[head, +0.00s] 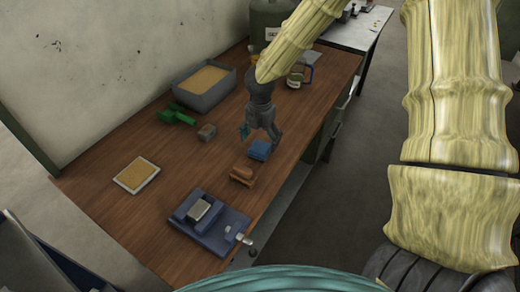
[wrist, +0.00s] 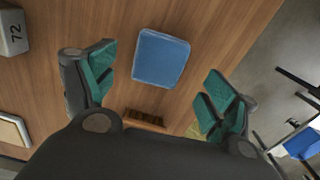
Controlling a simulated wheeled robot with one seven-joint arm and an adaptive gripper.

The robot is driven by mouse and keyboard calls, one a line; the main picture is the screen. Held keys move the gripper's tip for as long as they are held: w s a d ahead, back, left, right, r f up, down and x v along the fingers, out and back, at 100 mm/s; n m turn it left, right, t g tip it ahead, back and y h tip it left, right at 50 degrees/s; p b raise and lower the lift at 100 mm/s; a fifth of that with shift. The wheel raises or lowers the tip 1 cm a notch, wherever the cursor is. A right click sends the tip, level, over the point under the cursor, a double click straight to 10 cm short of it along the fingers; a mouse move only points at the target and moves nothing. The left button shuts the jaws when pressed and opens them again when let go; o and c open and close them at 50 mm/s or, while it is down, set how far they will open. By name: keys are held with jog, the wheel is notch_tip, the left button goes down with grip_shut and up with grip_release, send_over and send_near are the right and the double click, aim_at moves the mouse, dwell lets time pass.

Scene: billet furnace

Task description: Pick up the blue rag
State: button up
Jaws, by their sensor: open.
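The blue rag (head: 260,150) lies as a folded, flat square on the wooden workbench, near its right edge. In the wrist view the rag (wrist: 161,58) lies ahead, between the lines of the two fingers. My gripper (head: 261,137) is above the rag, pointing down, with its teal-padded fingers spread. In the wrist view my gripper (wrist: 160,72) is open and nothing is between its fingers. The rag looks apart from both fingers. In the head view my gripper and arm stand close behind the rag.
A brown brush (head: 242,175) lies just in front of the rag. A grey block (head: 207,132), green object (head: 176,115) and sand-filled grey bin (head: 203,98) are left and behind. A blue fixture (head: 213,235) and shallow tray (head: 136,175) are nearer. A mug (head: 295,78) stands behind.

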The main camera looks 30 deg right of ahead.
aim_at(260, 147)
jog(key=shift+w+f+p, duration=0.1)
jog(key=shift+f+p, duration=0.6)
jog(key=shift+f, duration=1.6)
jog(key=shift+c, duration=0.4)
jog(key=c, duration=1)
